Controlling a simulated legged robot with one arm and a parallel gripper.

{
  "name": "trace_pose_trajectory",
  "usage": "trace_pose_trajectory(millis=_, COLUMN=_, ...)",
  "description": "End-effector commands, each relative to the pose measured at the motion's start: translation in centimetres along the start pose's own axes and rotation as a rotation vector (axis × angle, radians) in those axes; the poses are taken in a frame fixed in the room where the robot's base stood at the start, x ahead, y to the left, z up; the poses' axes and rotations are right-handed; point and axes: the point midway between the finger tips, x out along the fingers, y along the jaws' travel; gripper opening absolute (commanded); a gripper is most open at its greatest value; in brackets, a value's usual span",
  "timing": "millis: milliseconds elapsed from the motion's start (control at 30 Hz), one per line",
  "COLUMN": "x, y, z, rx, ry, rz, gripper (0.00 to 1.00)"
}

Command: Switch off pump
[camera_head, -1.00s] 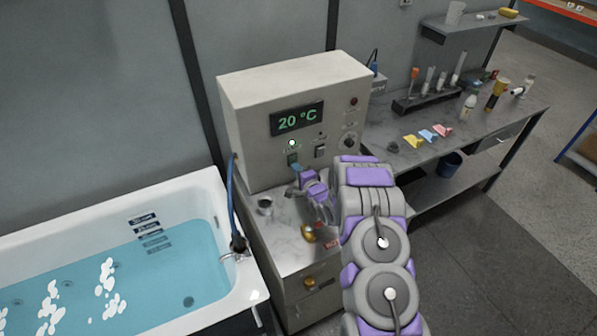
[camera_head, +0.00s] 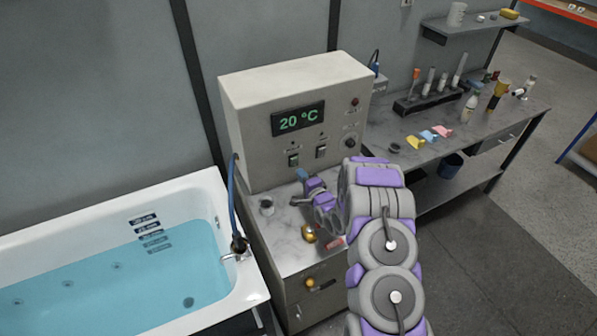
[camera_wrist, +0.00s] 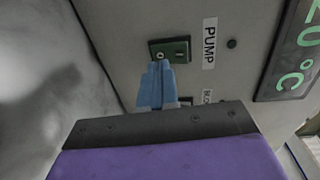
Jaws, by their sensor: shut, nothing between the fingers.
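The control box (camera_head: 270,160) stands beside the tub, with a lit green "20 °C" display (camera_head: 298,118). The pump switch (camera_head: 293,160) is the left one of two on its front. In the wrist view the pump switch (camera_wrist: 169,50) has a green plate next to a "PUMP" label (camera_wrist: 209,43). The small pump lamp (camera_wrist: 232,44) is dark. My gripper (camera_head: 302,174) has its blue fingers shut and empty, just below and right of the pump switch. In the wrist view the fingertips (camera_wrist: 157,68) lie close to the switch plate; contact cannot be told.
The bathtub (camera_head: 200,195) holds blue water with no white foam. A second switch (camera_head: 321,151) and a knob (camera_head: 350,143) are on the box. A workbench (camera_head: 450,140) stands behind right.

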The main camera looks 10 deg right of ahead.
Motion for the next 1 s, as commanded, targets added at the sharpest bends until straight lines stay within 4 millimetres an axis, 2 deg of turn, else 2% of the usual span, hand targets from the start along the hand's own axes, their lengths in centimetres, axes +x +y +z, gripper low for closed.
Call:
trace_pose_trajectory(millis=600, x=-11.4, y=0.2, z=-0.1, rx=0.003, ry=0.002, rz=0.004, gripper=0.00)
trace_pose_trajectory(millis=800, x=-13.4, y=0.3, z=-0.1, rx=0.003, ry=0.001, rz=0.004, gripper=0.00)
trace_pose_trajectory(millis=1000, x=-13.8, y=0.2, z=-0.1, rx=0.002, ry=0.000, rz=0.002, gripper=0.00)
